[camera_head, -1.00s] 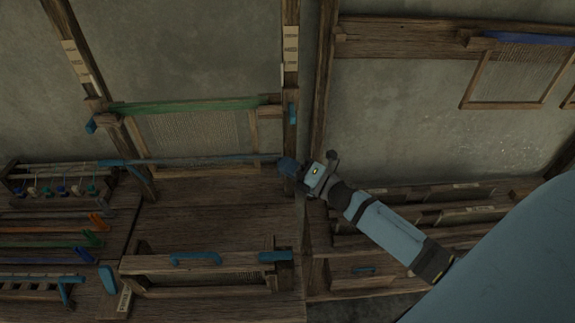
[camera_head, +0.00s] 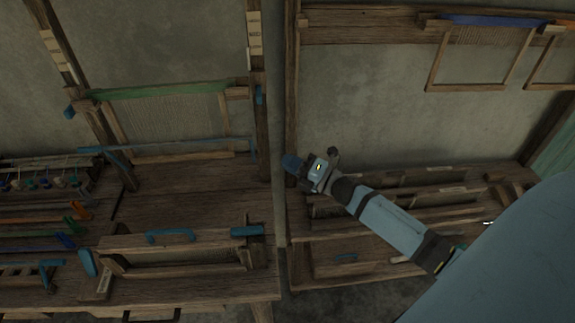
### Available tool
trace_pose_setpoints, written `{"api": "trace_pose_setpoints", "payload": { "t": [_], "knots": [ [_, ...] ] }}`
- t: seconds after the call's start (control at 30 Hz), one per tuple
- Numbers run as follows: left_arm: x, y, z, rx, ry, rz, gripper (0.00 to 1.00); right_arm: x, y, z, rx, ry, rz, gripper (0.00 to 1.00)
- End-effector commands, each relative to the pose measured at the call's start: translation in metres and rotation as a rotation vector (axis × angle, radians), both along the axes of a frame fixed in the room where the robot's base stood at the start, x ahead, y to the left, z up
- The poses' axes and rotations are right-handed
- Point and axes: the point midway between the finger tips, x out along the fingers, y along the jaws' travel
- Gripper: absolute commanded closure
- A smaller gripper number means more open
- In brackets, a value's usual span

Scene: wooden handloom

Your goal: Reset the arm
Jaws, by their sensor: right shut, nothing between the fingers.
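My right arm comes in from the lower right. Its gripper (camera_head: 291,164) is shut and empty. In the picture it lies just right of the loom's right post (camera_head: 262,120), in front of the wall and the wooden post between loom and rack. It appears apart from both. My left gripper is not in view. The wooden handloom (camera_head: 190,185) stands at the left, with a green bar (camera_head: 160,89) across its upright frame and a blue-handled beam (camera_head: 172,236) at the front.
A bench with tools with orange, green and blue handles (camera_head: 40,222) is at the far left. A low wooden rack (camera_head: 400,200) stands under and beyond my right arm. Framed panels (camera_head: 483,60) hang at the upper right. Bare wall (camera_head: 385,120) lies above the rack.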

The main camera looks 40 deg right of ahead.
Motion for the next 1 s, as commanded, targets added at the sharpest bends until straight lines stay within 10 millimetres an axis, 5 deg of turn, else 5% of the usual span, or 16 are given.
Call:
{"api": "trace_pose_setpoints", "payload": {
  "t": [0.7,0.87,1.0],
  "knots": [
    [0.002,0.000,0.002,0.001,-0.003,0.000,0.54,-0.003,0.002,-0.003,0.032,0.020,-0.005,1.00],
    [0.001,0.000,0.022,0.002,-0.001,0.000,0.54,-0.043,0.034,-0.029,0.377,0.259,-0.091,1.00],
    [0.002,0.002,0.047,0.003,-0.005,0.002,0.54,-0.111,0.083,-0.069,0.870,0.623,-0.243,1.00]
  ]
}}
